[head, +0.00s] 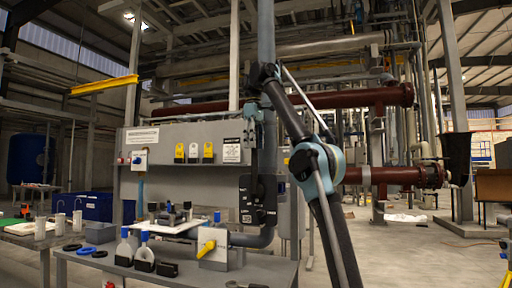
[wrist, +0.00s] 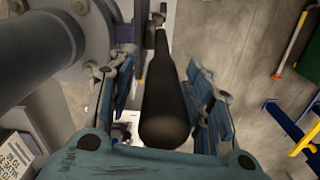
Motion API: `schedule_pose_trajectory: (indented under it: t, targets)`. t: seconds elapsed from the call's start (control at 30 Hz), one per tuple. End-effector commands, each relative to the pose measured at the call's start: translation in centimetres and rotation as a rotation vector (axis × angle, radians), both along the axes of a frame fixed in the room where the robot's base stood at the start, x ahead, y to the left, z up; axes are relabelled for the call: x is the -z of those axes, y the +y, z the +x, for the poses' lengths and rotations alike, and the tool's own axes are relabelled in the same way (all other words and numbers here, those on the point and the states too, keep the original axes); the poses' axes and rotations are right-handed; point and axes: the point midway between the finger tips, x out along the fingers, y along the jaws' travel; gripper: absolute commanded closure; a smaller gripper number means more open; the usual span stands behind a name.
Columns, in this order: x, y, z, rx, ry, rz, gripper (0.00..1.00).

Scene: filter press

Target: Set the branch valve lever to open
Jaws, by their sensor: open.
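A dark lever with a thick rounded grip (wrist: 165,110) runs between my gripper's fingers in the wrist view, its grip end nearest the camera. I take it to be the branch valve lever. My gripper (wrist: 163,80) is open, one finger on each side of the lever, with a gap visible at the right; contact at the left is unclear. In the head view my gripper (head: 252,114) is beside the vertical grey pipe (head: 268,150). The lever cannot be made out there. A black plate with small white labels (head: 258,200) is on the pipe below; its text is unreadable.
A grey pipe and bolted flange (wrist: 95,30) stand close on the left in the wrist view. In the head view, a grey panel (head: 170,180) carries yellow tags, and a bench (head: 215,277) holds bottles and a yellow-handled valve (head: 207,247). Open floor lies to the right.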

Motion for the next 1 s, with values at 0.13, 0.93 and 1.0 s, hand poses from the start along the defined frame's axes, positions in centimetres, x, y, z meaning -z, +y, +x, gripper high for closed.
schedule_pose_trajectory:
  t: [0.13, 0.93, 1.0]
  targets:
    - [0.0, 0.0, -0.1, 0.0, 0.001, -0.001, 0.54]
    - [4.4, -9.0, -3.1, 0.28, 0.023, 0.021, 0.54]
    - [5.6, -9.9, -3.5, 0.314, 0.014, 0.025, 0.54]
